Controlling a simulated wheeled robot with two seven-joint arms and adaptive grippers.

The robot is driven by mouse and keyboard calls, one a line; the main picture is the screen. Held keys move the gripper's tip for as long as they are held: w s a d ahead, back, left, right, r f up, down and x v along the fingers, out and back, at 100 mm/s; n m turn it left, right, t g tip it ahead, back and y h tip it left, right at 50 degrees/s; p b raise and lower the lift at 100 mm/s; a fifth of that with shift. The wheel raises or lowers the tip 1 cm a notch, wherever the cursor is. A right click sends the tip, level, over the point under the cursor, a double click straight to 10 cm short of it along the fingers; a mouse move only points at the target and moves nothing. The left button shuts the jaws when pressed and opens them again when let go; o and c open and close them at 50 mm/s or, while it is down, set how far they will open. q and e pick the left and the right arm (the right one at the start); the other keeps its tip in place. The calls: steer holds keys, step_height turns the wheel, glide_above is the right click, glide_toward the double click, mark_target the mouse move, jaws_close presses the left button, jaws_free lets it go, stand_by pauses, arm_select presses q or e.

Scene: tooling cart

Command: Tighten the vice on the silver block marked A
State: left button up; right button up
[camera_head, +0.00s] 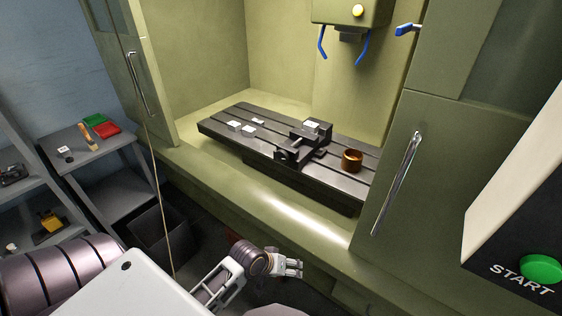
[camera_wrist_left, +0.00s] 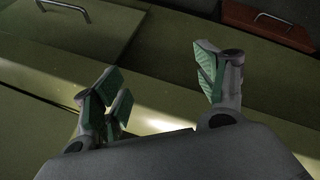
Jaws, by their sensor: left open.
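The dark vice (camera_head: 289,155) sits on the slotted machine table inside the open green enclosure. A small silver block (camera_head: 312,125) shows at the vice's back part, with a dark mark too small to read. I cannot tell whether the jaws touch it. My left gripper (camera_head: 290,268) is low in front of the enclosure's front ledge, apart from the vice. Its fingers (camera_wrist_left: 160,80) are spread and empty in the left wrist view, which shows neither vice nor block. My right gripper is not in view.
Several small pale blocks (camera_head: 234,125) lie on the left of the machine table (camera_head: 215,131). A copper-coloured cup (camera_head: 352,160) stands right of the vice. The spindle head (camera_head: 350,14) with blue nozzles hangs above. Door handles (camera_head: 398,182) flank the opening. A START button (camera_head: 541,268) is at right.

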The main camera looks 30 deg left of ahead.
arm_select(q)
steer(key=w+a+r+n+t+h, duration=0.35)
steer(key=w+r+n+t, duration=0.35)
steer(key=r+n, duration=0.6)
steer(key=w+a+r+n+t+y, duration=0.2)
steer(key=w+a+r+n, duration=0.1)
steer(key=a+n, duration=0.5)
steer(key=w+a+r+n+t+y, duration=0.3)
steer(key=a+n, duration=0.5)
steer(key=n, duration=0.3)
steer(key=shift+r+b, duration=0.4)
steer(key=shift+r, duration=0.5)
steer(key=shift+w, duration=0.1)
